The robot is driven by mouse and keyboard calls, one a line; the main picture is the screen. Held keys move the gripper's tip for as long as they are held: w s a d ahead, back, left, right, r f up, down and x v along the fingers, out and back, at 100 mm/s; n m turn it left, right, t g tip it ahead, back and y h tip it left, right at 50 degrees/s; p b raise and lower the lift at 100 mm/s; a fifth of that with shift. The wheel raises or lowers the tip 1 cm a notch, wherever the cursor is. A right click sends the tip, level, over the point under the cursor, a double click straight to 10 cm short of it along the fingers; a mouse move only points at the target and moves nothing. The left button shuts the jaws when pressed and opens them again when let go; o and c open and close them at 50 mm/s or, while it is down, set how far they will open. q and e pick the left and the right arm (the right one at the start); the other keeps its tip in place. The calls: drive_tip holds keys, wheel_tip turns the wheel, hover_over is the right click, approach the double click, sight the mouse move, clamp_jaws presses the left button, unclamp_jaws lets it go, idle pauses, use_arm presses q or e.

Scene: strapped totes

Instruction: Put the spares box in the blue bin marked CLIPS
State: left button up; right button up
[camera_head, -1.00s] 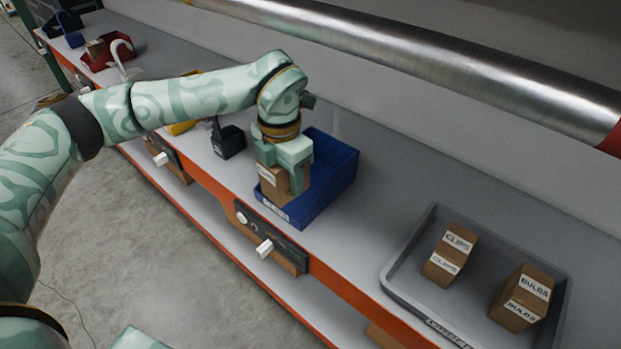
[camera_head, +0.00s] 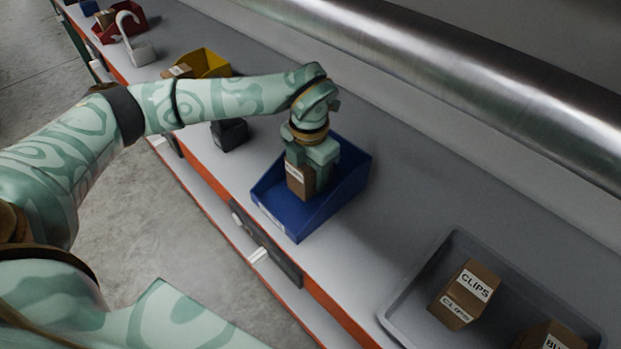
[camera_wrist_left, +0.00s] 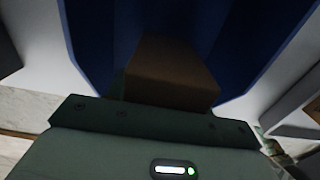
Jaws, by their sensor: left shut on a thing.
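The blue bin (camera_head: 312,217) stands on the grey bench at the middle of the head view. A label shows on its front lip, too small to read. My left gripper (camera_head: 313,178) is over the bin, pointing down and shut on a brown cardboard box (camera_head: 301,183). The box has a pale label that I cannot read. It is within the bin's outline; whether it touches the floor I cannot tell. In the left wrist view the box (camera_wrist_left: 170,70) shows in front of the blue bin (camera_wrist_left: 85,30). My right gripper is not in view.
A grey tray (camera_head: 391,309) at the lower right holds a CLIPS box (camera_head: 464,294) and another box (camera_head: 553,338) cut off by the frame. A yellow bin (camera_head: 211,64), a black object (camera_head: 230,134) and a red bin (camera_head: 128,24) stand farther left. A metal pipe (camera_head: 440,60) runs above the bench.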

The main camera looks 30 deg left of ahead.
use_arm(q)
drive_tip(key=shift+f, duration=1.15)
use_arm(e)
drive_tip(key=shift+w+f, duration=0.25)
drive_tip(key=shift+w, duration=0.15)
use_arm(q)
drive_tip(key=shift+f, duration=0.2)
drive_tip(key=o, duration=1.1)
wheel_tip(320, 180, up, 12)
drive_tip(key=shift+r+p, duration=0.2)
drive_tip(key=shift+p, duration=0.75)
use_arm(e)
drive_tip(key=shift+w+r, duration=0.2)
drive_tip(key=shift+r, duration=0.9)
